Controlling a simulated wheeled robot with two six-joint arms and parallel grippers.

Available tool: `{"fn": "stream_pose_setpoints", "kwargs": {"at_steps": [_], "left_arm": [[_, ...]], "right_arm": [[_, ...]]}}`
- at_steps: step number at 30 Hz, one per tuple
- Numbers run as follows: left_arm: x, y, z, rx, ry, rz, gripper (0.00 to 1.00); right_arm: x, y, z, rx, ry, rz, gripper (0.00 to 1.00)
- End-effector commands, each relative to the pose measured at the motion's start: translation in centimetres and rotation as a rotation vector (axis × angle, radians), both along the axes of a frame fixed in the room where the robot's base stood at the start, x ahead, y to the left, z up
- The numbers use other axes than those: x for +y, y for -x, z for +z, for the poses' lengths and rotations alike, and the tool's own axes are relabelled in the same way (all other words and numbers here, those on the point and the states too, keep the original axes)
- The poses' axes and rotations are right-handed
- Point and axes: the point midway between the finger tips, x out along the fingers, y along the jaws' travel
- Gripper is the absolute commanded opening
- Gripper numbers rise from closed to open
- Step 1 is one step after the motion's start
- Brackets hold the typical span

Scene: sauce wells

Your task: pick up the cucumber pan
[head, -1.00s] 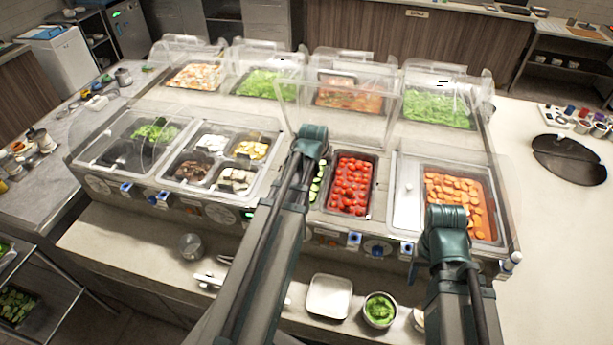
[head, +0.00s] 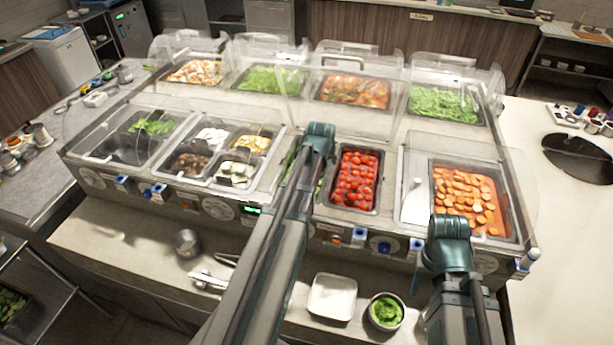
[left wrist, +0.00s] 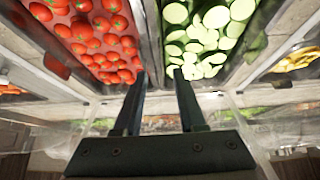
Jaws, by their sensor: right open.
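The cucumber pan (left wrist: 210,35) is full of pale green slices and sits in the counter beside the tomato pan (head: 355,180). In the head view my left arm covers most of it, with only slivers of green at its sides. In the left wrist view my left gripper (left wrist: 161,77) has its two fingers apart, with nothing held between them. Its fingertips appear near the end of the cucumber pan, by the divider from the tomatoes. I cannot tell their height over the rim. The head view shows my right arm at the carrots, but its gripper is hidden.
Carrot slices (head: 465,195) lie in a pan at the right. Small divided pans (head: 215,160) stand to the left. Clear guards (head: 350,75) rise over the back row. A white dish (head: 331,297) and a bowl of greens (head: 385,311) stand on the front ledge.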

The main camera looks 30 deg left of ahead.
Motion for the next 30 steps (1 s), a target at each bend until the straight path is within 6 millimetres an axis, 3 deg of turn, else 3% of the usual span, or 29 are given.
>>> {"fn": "stream_pose_setpoints", "kwargs": {"at_steps": [9, 19, 25, 30], "left_arm": [[0.7, -1.8, -4.0, 0.002, 0.000, -0.001, 0.40], [0.8, -2.2, -4.5, 0.007, -0.005, -0.004, 0.40], [0.9, -2.2, -4.7, 0.008, -0.007, -0.004, 0.01], [1.0, -2.2, -4.7, 0.008, -0.007, -0.003, 0.00]], "right_arm": [[0.0, 0.0, -3.9, 0.001, 0.001, 0.008, 0.50], [0.0, 0.0, -4.4, 0.000, 0.002, 0.009, 0.50], [0.0, 0.0, -4.6, 0.000, 0.002, 0.009, 0.50], [0.0, 0.0, -4.6, 0.000, 0.002, 0.009, 0.50]]}}
